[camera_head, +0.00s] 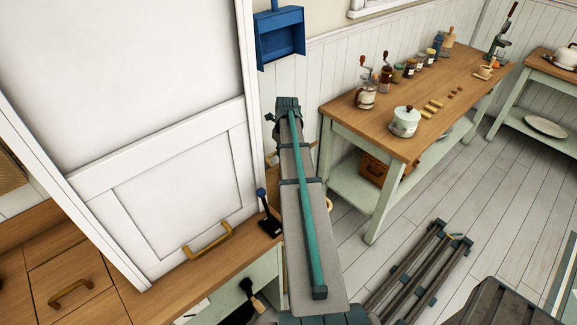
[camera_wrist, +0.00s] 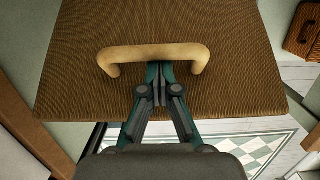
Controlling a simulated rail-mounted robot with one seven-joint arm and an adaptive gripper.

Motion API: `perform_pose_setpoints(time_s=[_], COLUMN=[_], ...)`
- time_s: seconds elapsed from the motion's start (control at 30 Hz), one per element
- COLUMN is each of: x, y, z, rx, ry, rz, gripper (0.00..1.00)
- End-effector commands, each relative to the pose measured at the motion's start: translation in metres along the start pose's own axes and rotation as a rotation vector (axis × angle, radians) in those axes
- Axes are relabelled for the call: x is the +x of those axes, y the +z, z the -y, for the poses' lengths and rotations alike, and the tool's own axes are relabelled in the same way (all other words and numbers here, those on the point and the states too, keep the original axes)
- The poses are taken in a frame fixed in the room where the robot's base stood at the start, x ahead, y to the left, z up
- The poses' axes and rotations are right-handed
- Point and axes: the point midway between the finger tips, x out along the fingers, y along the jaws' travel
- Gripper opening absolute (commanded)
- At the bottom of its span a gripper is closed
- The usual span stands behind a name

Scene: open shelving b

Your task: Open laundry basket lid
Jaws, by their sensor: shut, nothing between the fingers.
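The brown woven lid of the laundry basket (camera_wrist: 225,85) fills the upper middle of the wrist view. A pale wooden handle (camera_wrist: 122,53) runs across it, bent down at both ends. My gripper (camera_wrist: 160,72) is shut and empty, its fingertips right at the middle of the handle bar, just below it in the picture. I cannot tell whether the tips touch the handle or reach under it. I cannot tell whether the lid is raised. In the head view my arm hides my gripper, and I cannot make out the lid there.
A white panelled door (camera_head: 150,200) and a counter (camera_head: 225,262) are at the left.

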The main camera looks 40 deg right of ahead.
Motion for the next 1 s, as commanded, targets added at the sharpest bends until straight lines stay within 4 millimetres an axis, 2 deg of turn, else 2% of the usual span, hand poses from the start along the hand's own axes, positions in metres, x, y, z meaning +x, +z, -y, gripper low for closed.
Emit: perform_pose_setpoints(time_s=[0.03,0.1,0.3,0.4,0.6,1.0], x=[-0.006,-0.011,-0.018,-0.020,-0.022,-0.022], y=[0.018,0.033,0.065,0.075,0.085,0.086], z=[0.002,0.002,0.000,0.000,-0.001,-0.001], rx=[-0.002,-0.002,-0.001,-0.001,0.000,0.000], ry=[0.000,0.000,0.000,-0.001,-0.001,-0.001], rz=[0.002,0.002,0.002,0.002,0.001,0.001], gripper=[0.00,0.00,0.00,0.00,0.00,0.00])
